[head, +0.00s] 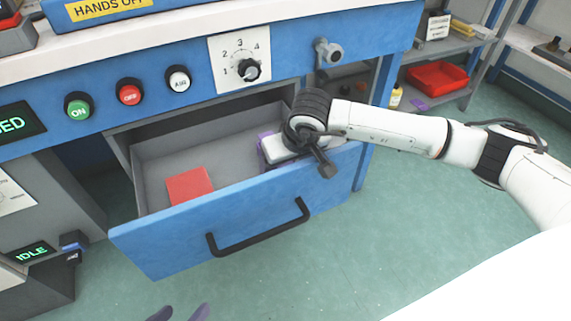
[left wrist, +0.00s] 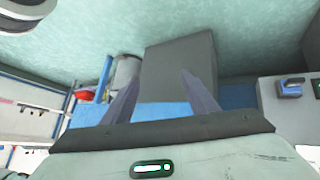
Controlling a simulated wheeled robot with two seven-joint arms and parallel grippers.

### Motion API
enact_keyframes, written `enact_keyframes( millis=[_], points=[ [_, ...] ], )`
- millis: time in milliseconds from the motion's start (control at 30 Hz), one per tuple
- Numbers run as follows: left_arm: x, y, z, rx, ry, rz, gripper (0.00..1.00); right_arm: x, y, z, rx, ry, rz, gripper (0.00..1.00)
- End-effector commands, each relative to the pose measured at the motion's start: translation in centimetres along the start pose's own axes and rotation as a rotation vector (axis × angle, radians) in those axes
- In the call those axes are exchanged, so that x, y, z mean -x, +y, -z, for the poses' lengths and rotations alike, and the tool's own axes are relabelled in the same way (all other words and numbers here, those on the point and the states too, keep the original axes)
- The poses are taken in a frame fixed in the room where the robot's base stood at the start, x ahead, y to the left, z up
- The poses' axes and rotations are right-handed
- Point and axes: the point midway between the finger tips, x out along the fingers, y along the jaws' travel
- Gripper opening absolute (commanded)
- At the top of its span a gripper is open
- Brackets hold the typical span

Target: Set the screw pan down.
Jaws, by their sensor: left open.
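A flat red piece (head: 190,186) lies on the floor of the open grey drawer (head: 160,160); I cannot tell whether it is the screw pan. My right gripper (head: 264,150) is in the drawer's right part, its purple fingers mostly hidden behind its white body; whether it holds something does not show. My left gripper (head: 180,312) shows only its purple fingertips at the bottom edge, in front of the drawer and apart from it. In the left wrist view its two fingers (left wrist: 160,88) are spread, with nothing seen held between them.
The drawer's blue front with a black handle (head: 258,228) stands out from the bench. Buttons and a rotary knob (head: 248,70) sit above it. A red tray (head: 437,78) is on the shelf at the right. Green floor is free in front.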

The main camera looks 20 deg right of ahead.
Motion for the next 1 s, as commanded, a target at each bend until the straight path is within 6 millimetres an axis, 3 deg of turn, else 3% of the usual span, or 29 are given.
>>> enact_keyframes(
  millis=[167,267,433,700,1000],
  points=[
    [0.3,0.0,0.2,-0.003,-0.001,0.003,0.53,0.5,0.0,0.2,0.000,0.000,0.000,0.73],
    [0.4,-0.1,0.2,-0.007,-0.009,0.009,0.53,1.8,0.0,0.3,0.000,0.003,0.001,0.73],
    [0.3,-0.7,-1.0,-0.002,-0.041,0.034,0.53,5.4,0.1,0.4,0.000,0.004,0.000,0.73],
    [1.2,-1.2,-0.5,0.026,0.011,0.064,0.53,10.5,0.0,0.2,0.001,0.002,0.001,0.73],
    [1.4,-1.4,-0.4,0.033,0.030,0.074,0.53,12.2,0.0,0.1,-0.001,-0.001,-0.001,0.73]
  ],
)
